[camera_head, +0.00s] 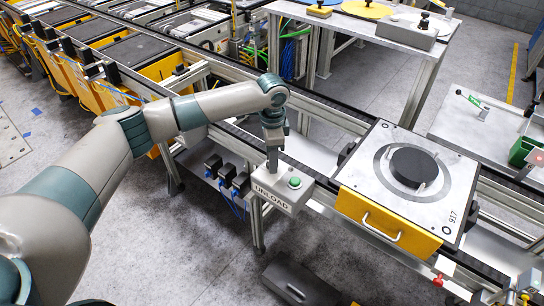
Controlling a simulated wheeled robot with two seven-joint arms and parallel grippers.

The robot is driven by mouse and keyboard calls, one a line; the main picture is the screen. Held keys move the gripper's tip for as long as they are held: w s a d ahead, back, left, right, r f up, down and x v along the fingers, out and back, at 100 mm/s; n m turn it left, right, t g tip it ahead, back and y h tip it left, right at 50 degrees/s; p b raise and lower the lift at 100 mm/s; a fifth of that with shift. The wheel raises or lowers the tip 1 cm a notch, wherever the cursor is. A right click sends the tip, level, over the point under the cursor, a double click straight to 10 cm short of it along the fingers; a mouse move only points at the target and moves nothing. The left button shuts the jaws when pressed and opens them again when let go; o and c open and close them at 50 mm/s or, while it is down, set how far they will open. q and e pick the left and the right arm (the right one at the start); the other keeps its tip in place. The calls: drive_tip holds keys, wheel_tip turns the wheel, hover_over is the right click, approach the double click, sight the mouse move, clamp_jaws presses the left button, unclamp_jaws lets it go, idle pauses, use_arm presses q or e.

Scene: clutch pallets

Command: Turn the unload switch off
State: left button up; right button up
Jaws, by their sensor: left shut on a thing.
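The grey unload box (272,198) is mounted on the near side of the conveyor frame and reads "UNLOAD" on its front. A round green button (295,182) sits on the right of its top face. My left gripper (272,166) points straight down at the left part of that top face, beside the green button. It is shut on the unload switch, which its fingers hide, so I cannot tell the switch's position. My right gripper is out of view.
Right of the box, a yellow-sided pallet (385,220) with a white top carries a black clutch disc (414,167) on the conveyor. Several yellow pallets line the conveyor at upper left. A grey workbench (390,55) stands behind.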

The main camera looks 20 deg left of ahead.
use_arm(q)
drive_tip(key=o, duration=1)
drive_tip(key=shift+o, duration=0.2)
drive_tip(key=shift+r, duration=0.1)
drive_tip(key=shift+r+b, duration=0.3)
drive_tip(key=shift+r, duration=0.2)
wheel_tip(320, 180, up, 16)
drive_tip(key=b, duration=0.4)
drive_tip(key=shift+r, duration=0.15)
